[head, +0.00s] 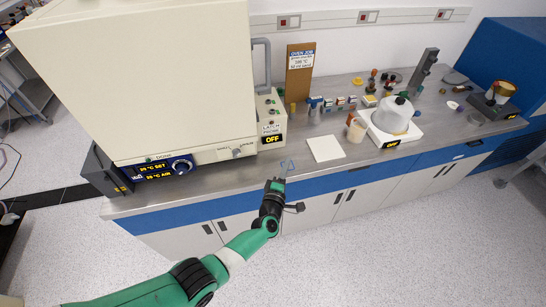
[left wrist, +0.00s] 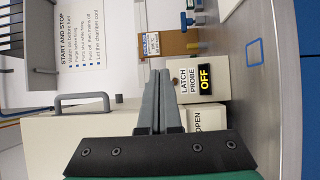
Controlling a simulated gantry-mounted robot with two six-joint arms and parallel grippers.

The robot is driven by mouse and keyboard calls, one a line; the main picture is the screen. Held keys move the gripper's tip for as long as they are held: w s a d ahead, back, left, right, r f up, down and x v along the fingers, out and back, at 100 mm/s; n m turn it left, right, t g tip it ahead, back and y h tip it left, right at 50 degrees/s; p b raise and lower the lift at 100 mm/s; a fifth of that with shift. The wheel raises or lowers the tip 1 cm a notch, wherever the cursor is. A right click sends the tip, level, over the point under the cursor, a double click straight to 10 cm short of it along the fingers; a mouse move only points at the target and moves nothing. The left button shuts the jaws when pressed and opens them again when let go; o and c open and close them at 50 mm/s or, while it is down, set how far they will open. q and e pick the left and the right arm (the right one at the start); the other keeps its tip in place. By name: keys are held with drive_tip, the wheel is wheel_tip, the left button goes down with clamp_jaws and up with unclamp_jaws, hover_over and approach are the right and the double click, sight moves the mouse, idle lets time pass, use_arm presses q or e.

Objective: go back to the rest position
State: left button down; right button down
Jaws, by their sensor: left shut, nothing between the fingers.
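My left gripper (head: 279,182) is near the front edge of the bench, over the blue cabinet band, with its arm coming in from the lower left. Its two fingers also show in the left wrist view (left wrist: 159,76), pressed together with nothing between them. It touches nothing that I can see. A small blue outlined mark (head: 287,165) lies on the bench just beyond it. My right gripper is in neither view.
A large cream oven (head: 140,70) stands at the left of the steel bench. The latch probe box (head: 271,128) reads OFF. A white square (head: 325,149), a glass dome (head: 393,114) and several small items stand to the right. Floor space in front is clear.

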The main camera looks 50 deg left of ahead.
use_arm(q)
drive_tip(key=shift+w+d, duration=0.1)
drive_tip(key=shift+d, duration=0.3)
